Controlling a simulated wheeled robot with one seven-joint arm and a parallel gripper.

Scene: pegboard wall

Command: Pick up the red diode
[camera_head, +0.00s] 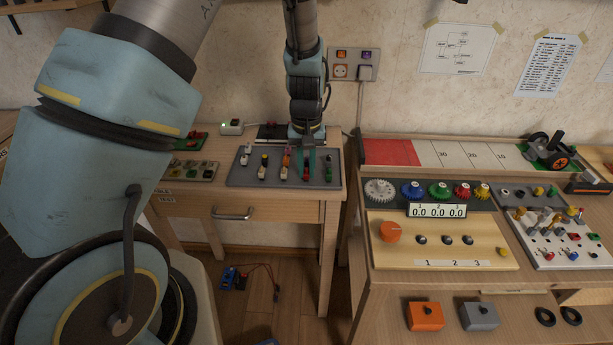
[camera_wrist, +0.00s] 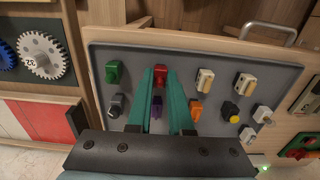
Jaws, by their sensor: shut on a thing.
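The red diode (camera_wrist: 159,78) sits between the tips of my gripper's two teal fingers (camera_wrist: 159,72) in the wrist view. My gripper is shut on it. In the head view, my gripper (camera_head: 308,160) points down over the right part of the grey tray (camera_head: 240,181), with the red diode (camera_head: 306,173) small at its tips. I cannot tell whether the diode still touches the tray. The black gripper body hides the near edge of the tray in the wrist view.
A green part (camera_wrist: 113,72) and a grey part (camera_wrist: 116,106) stand left of the fingers in the wrist view. A purple part (camera_wrist: 157,106) shows between the fingers, an orange part (camera_wrist: 196,109) close right. Several white parts stand farther right. A gear bench (camera_head: 445,270) stands right.

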